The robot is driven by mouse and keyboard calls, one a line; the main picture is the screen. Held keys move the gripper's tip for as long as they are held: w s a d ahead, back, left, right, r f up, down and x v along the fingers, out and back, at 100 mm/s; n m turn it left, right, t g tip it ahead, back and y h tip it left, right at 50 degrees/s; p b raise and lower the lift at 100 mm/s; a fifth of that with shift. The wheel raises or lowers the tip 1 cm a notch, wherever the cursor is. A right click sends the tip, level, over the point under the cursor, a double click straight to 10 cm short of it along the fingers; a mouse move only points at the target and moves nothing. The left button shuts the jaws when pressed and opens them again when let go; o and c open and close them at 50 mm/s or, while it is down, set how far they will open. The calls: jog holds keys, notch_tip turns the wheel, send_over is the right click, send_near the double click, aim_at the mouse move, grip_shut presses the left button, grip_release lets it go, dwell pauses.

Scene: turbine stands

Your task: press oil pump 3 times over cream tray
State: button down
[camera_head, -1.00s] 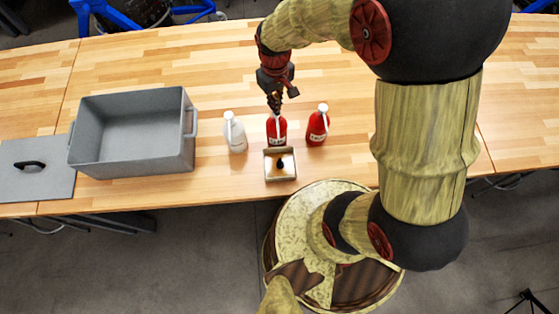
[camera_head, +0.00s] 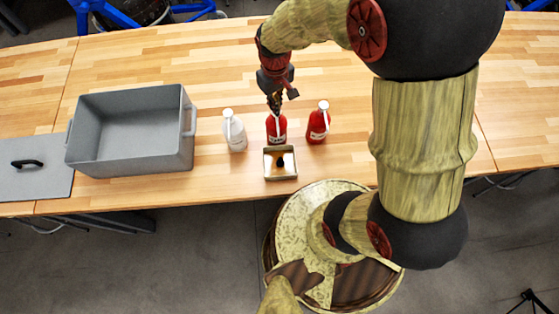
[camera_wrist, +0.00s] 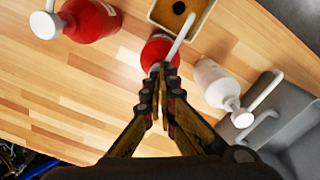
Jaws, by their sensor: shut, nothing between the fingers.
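A red pump bottle (camera_head: 277,132) stands upright on the table just behind the small cream tray (camera_head: 281,176). A dark round patch lies in the tray, and its inside also shows at the top of the wrist view (camera_wrist: 166,18). My gripper (camera_head: 275,106) is shut and empty, pointing down with its tips at the top of this bottle. In the wrist view the tips (camera_wrist: 164,72) overlap the pump head of the red bottle (camera_wrist: 152,54), and its white spout (camera_wrist: 181,38) points toward the tray. Whether the tips touch the head I cannot tell.
A white pump bottle (camera_head: 235,134) stands left of the middle bottle, another red bottle (camera_head: 318,124) right. A grey bin (camera_head: 180,160) and its lid (camera_head: 35,181) lie farther left. The table behind the bottles is clear.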

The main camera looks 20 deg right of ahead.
jog(key=shift+r+p, duration=0.75)
jog(key=shift+r, duration=0.25)
jog(key=shift+f, duration=0.15)
jog(key=shift+f+b, duration=0.65)
jog(key=shift+f, duration=0.25)
jog(key=shift+r, duration=0.15)
jog(key=shift+r+p, duration=0.7)
jog(key=shift+r, duration=0.15)
jog(key=shift+r, duration=0.15)
notch_tip(320, 180, up, 6)
jog(key=p, duration=0.4)
